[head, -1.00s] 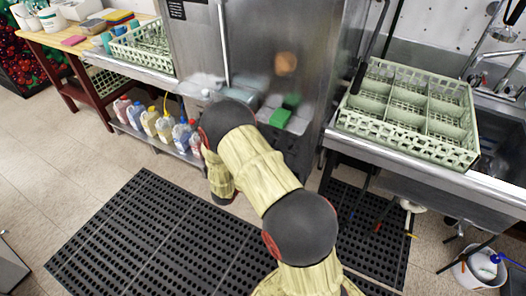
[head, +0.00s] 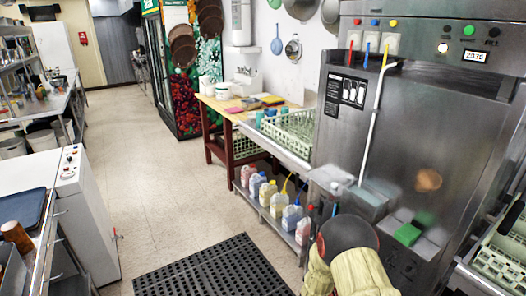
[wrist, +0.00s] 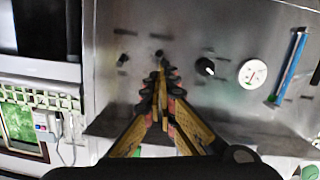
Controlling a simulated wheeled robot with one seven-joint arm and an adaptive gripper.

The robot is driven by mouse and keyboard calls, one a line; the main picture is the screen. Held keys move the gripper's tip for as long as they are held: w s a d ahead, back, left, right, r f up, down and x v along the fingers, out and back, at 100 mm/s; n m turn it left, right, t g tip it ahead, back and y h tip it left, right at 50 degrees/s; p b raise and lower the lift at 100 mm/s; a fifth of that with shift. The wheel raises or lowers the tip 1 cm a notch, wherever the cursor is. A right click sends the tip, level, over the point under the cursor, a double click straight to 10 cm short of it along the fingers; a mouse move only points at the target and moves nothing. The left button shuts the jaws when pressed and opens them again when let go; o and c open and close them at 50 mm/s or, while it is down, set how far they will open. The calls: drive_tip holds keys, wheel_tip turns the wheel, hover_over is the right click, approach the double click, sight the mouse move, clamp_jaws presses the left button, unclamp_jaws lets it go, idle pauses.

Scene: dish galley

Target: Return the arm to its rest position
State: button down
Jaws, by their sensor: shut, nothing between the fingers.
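My gripper (wrist: 162,85) shows in the wrist view, its two fingers brought together at the tips with nothing between them. Behind the fingertips is a steel panel (wrist: 215,35) with dark knobs and a round white gauge; I cannot tell how far off it is. In the head view part of my arm shows at the bottom right, in front of the steel dish machine (head: 440,130). My gripper is out of sight in the head view.
A green rack (head: 290,135) stands on the steel counter left of the machine. Several bottles (head: 265,192) line the shelf below. A black mat (head: 210,268) lies on the floor. Open floor runs to the left. Another rack (head: 503,250) is at the right edge.

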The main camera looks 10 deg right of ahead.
drive_tip(key=w+a+f+n+y, duration=0.2)
drive_tip(key=a+f+n+y, duration=0.1)
drive_tip(key=a+f+y, duration=0.75)
drive_tip(key=s+a+r+n+g+y, duration=0.15)
drive_tip(key=a+r, duration=0.25)
drive_tip(key=a, duration=0.4)
drive_tip(key=s+a+r+n+y, duration=0.2)
drive_tip(key=s+a+r+y, duration=0.1)
drive_tip(key=a, duration=0.4)
drive_tip(key=s+a+r+n, duration=0.1)
drive_tip(key=s+r, duration=0.7)
drive_tip(key=r, duration=0.3)
drive_tip(key=s+a+r+n+t+p, duration=0.1)
drive_tip(key=s+r+n, duration=0.1)
drive_tip(key=s+r, duration=0.6)
drive_tip(key=s+a+r+n, duration=0.2)
drive_tip(key=s+r, duration=0.6)
drive_tip(key=r, duration=0.7)
drive_tip(key=shift+r+p, duration=0.2)
drive_tip(key=shift+p, duration=0.1)
drive_tip(key=c, duration=2.6)
unclamp_jaws()
drive_tip(key=shift+r+n+t, duration=0.25)
drive_tip(key=shift+r, duration=0.2)
drive_tip(key=o, duration=0.4)
drive_tip(key=shift+a, duration=0.1)
drive_tip(key=shift+c, duration=0.2)
